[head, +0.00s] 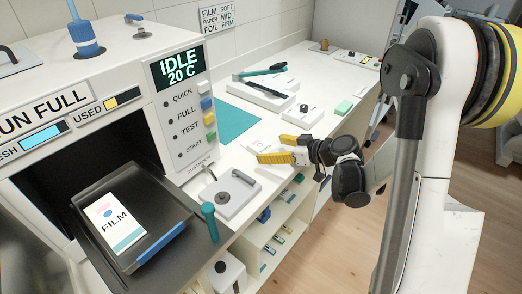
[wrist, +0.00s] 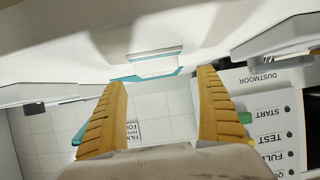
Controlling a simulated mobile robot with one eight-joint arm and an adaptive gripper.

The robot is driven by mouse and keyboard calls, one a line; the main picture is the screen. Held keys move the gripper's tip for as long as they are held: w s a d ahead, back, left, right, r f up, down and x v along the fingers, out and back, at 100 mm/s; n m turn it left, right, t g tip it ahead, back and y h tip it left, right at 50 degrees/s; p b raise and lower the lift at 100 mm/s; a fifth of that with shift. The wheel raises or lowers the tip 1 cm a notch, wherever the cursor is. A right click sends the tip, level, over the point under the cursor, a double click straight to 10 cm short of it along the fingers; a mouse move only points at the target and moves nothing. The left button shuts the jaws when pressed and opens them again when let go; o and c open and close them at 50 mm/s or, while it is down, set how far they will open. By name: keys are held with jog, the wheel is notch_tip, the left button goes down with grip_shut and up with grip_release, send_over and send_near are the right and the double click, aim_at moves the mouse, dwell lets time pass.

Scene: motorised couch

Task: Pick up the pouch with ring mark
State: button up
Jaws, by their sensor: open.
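A white pouch (head: 115,222) lies on the dark tray at the lower left of the head view. It has the word FILM, a teal band at one end and a small pinkish mark too small to identify as a ring. My gripper (head: 270,148) is open over the white counter, well to the right of this pouch. In the wrist view my gripper's yellow fingers (wrist: 162,80) are spread with nothing between them. A small white piece with a teal edge (wrist: 155,65) shows beyond the fingertips; I cannot tell whether it is a pouch.
The dark tray (head: 178,212) with a blue front edge sticks out of the machine (head: 185,60), whose display reads IDLE 20 C. A teal-handled lever (head: 209,220) stands beside the tray. A white block with a knob (head: 240,190) and a teal mat (head: 232,118) are on the counter.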

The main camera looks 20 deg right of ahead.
aim_at(262, 146)
jog(key=b+x, duration=0.2)
jog(key=x, duration=0.3)
jog(key=shift+w+f+b, duration=0.1)
jog(key=shift+w+b, duration=0.2)
jog(key=shift+w, duration=0.1)
jog(key=c, duration=1.3)
